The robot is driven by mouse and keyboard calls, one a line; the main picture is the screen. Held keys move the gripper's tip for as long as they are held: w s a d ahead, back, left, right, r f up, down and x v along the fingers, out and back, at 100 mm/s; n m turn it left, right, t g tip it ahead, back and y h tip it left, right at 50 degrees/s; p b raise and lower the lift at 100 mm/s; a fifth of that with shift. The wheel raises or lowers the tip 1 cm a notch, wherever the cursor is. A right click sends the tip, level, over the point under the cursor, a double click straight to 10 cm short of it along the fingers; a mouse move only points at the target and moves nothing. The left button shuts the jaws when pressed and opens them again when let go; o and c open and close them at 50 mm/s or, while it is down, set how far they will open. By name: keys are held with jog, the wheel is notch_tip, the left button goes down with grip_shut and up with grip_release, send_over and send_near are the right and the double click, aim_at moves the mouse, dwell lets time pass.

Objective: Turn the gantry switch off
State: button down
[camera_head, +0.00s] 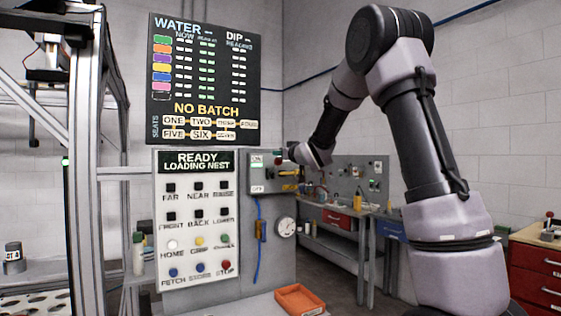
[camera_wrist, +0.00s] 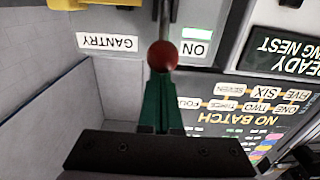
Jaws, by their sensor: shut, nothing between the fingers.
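The gantry switch is a lever with a red ball knob (camera_head: 278,161) on a grey panel (camera_head: 272,204) right of the button board. In the wrist view, which is upside down, the red knob (camera_wrist: 162,55) sits beside the ON label (camera_wrist: 194,48), with a lit green strip by it. The GANTRY label (camera_wrist: 110,42) is on the other side. The OFF label (camera_head: 257,188) is lower on the panel. My gripper (camera_wrist: 161,78) has its green fingers shut and empty, their tips right at the knob; whether they touch it I cannot tell.
The button board (camera_head: 196,222) stands left of the switch panel, under a dark WATER sign (camera_head: 204,80). A yellow handle (camera_head: 289,173) is close to the lever. A gauge (camera_head: 285,227) and an orange tray (camera_head: 300,301) are below. A workbench (camera_head: 332,222) stands behind.

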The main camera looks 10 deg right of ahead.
jog(key=shift+f, duration=3.05)
jog(key=r+v, duration=0.1)
jog(key=v, duration=0.8)
jog(key=shift+r, duration=0.25)
jog(key=shift+d, duration=0.1)
jog(key=s+d+m+g+h, duration=0.3)
jog(key=s+d+m+h, duration=0.3)
jog(key=s, duration=0.5)
jog(key=s+a+f+m+g+y, duration=0.1)
jog(key=s+f+g, duration=0.1)
jog(key=s, duration=1)
jog(key=s+a+f+g+y, duration=0.1)
jog(key=s+f+g, duration=0.2)
jog(key=s, duration=1)
jog(key=shift+f+m+g+y, duration=0.2)
jog(key=shift+m+g+y, duration=0.15)
jog(key=shift+g, duration=0.85)
